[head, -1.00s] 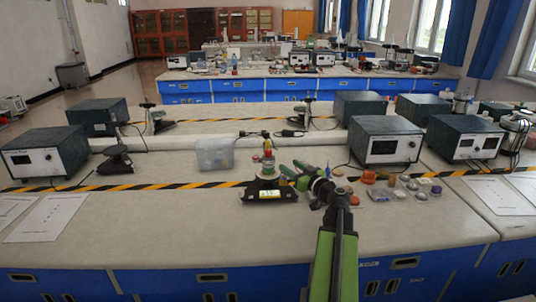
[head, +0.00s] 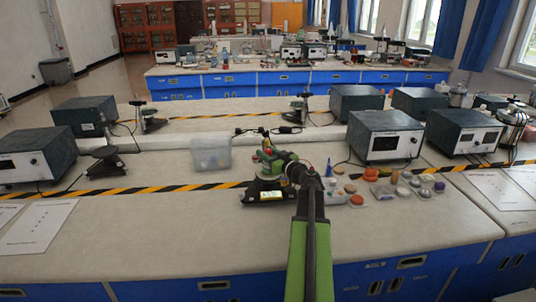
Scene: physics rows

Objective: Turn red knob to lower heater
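A small device with a black base (head: 252,194) and a yellow-green display stands on the near bench, left of my arm. A small red part (head: 267,151) shows at its top; it may be the red knob, but it is too small to be sure. My green and dark gripper (head: 268,160) is at the top of the device and covers most of its upper part. Whether its fingers touch or hold the red part cannot be seen. The finger opening is not clear.
A clear plastic bin (head: 210,154) stands behind left of the device. Several small colored pieces, among them an orange one (head: 371,174), lie to the right. A grey instrument box (head: 385,138) stands behind them.

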